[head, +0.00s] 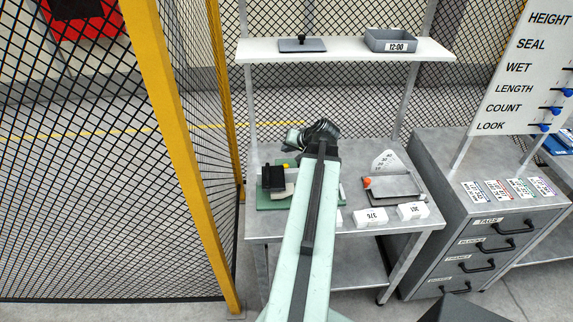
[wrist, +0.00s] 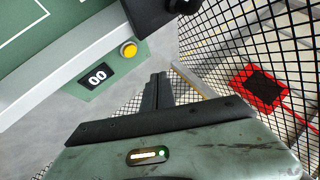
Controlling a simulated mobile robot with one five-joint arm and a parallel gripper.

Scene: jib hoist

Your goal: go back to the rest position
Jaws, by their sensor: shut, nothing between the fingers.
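My arm (head: 308,225) reaches out over the grey workbench (head: 262,229) in the head view. My gripper sits at its far end, hidden behind the wrist there. In the wrist view my gripper (wrist: 158,78) is shut, its dark fingers together and nothing held.
A shelf (head: 350,49) above the bench holds a grey bin (head: 378,45) and a flat lid (head: 302,45). A tilted plate (head: 393,187) and white numbered blocks (head: 370,217) are on the bench. A yellow post (head: 172,110) and mesh fence stand left, a drawer cabinet (head: 482,240) right.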

